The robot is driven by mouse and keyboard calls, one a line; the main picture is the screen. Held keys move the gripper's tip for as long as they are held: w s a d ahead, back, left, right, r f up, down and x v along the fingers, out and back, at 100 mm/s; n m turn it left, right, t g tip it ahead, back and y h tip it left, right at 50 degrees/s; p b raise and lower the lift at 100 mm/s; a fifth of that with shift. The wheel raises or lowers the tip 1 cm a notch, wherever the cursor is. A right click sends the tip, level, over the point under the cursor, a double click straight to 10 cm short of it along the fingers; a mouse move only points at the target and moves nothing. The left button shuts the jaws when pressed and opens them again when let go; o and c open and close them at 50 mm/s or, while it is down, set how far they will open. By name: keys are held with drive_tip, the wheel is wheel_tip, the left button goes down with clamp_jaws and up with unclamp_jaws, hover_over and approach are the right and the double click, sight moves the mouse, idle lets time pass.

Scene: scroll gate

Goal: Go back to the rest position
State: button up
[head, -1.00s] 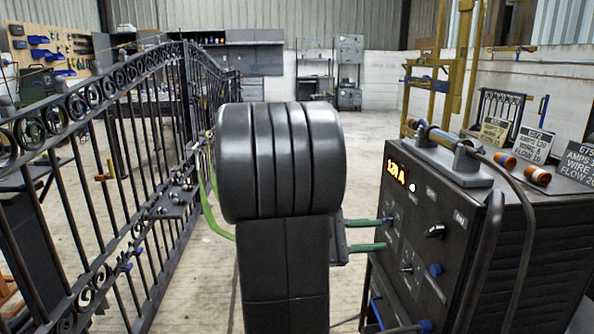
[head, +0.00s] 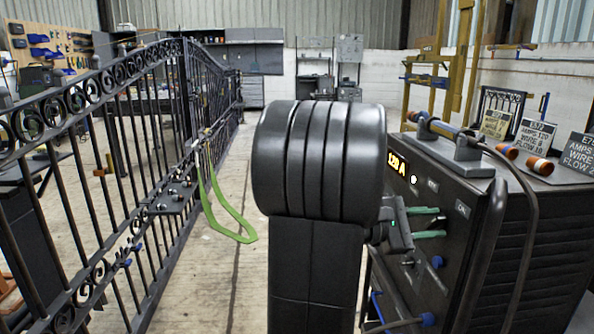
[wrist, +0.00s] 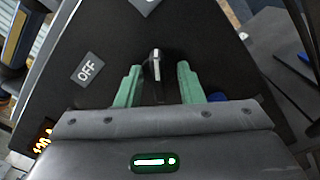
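My gripper (head: 440,222) is at the front panel of the welding machine (head: 540,225), at the right in the head view. Its two green fingers point at the panel and stand apart. In the wrist view, my gripper (wrist: 161,84) is open, with a black rotary knob (wrist: 156,72) between the fingers. Gaps show on both sides of the knob. The knob's white mark points up in the picture, away from the OFF label (wrist: 87,69) at its left. My dark arm fills the middle.
A black iron gate (head: 150,150) stands at the left, with a green strap (head: 225,220) hanging from it. A torch (head: 450,135), orange-ended rolls (head: 538,166) and text cards (head: 533,137) are on the machine top. The floor (head: 250,190) between gate and arm is clear.

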drive_tip(key=shift+w+a+r+n+p, duration=0.1)
drive_tip(key=shift+n+p, duration=1.8)
drive_tip(key=shift+p, duration=0.45)
drive_tip(key=shift+w+a+r+n+p, duration=0.1)
drive_tip(key=shift+n+p, duration=1.8)
drive_tip(key=shift+p, duration=0.45)
drive_tip(key=shift+f, duration=0.1)
